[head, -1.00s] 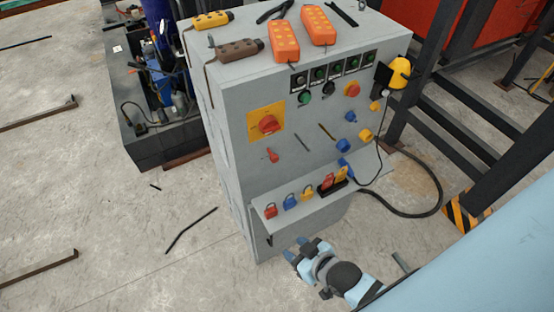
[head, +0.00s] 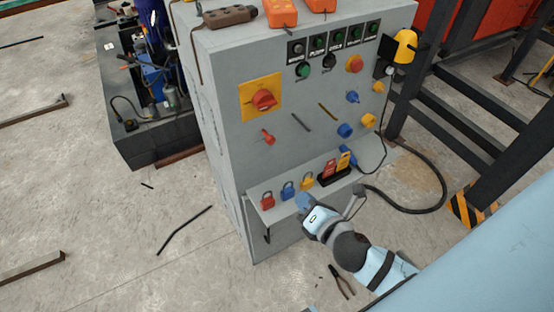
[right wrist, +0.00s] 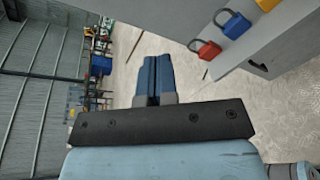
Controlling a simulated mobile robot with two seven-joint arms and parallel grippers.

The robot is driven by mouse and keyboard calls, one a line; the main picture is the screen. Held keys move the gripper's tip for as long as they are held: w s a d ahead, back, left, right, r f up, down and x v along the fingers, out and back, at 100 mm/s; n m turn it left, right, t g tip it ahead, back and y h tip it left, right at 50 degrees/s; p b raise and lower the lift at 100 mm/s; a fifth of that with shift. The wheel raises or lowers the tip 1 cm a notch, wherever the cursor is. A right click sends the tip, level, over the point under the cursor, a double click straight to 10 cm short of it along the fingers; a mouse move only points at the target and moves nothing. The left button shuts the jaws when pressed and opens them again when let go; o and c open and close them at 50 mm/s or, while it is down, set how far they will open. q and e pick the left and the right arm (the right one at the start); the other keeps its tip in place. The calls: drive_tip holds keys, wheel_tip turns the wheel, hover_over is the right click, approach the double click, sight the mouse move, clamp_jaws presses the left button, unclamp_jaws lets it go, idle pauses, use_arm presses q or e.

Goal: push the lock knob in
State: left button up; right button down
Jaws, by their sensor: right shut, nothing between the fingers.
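A grey control cabinet (head: 225,110) stands ahead in the head view. Its front carries a red rotary switch (head: 264,99) on a yellow plate and a small red knob or key (head: 267,137) below it. Blue knobs (head: 345,130) and yellow knobs (head: 368,121) sit at the right; I cannot tell which is the lock knob. My right gripper (head: 303,201) is shut and empty, near the cabinet's shelf (head: 268,215) and below the knobs. Its closed blue fingers (right wrist: 152,75) show in the right wrist view. My left gripper is out of view.
A red padlock (head: 267,200), a blue padlock (head: 288,191) and a yellow padlock (head: 307,181) sit along the shelf, beside a black holder with red and yellow tags (head: 335,170). A black cable (head: 420,209) loops at the right. Pliers (head: 342,282) lie on the floor.

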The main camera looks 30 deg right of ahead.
use_arm(q)
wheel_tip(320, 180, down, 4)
drive_tip(key=b, duration=0.2)
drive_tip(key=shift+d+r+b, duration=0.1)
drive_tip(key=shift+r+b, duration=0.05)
drive_tip(key=shift+b, duration=0.25)
use_arm(e)
drive_tip(key=r+n+t, duration=0.1)
drive_tip(key=n, duration=0.2)
drive_tip(key=r+n, duration=0.1)
drive_tip(key=n, duration=0.2)
drive_tip(key=w+d+r+n+t, duration=0.1)
drive_tip(key=n, duration=0.2)
drive_tip(key=shift+r+n+t, duration=0.2)
drive_tip(key=shift+n+t, duration=0.1)
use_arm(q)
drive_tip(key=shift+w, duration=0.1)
use_arm(e)
drive_tip(key=p, duration=0.2)
approach(272, 142)
drive_tip(key=w, duration=0.6)
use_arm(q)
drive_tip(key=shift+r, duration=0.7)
use_arm(e)
drive_tip(key=shift+w, duration=0.8)
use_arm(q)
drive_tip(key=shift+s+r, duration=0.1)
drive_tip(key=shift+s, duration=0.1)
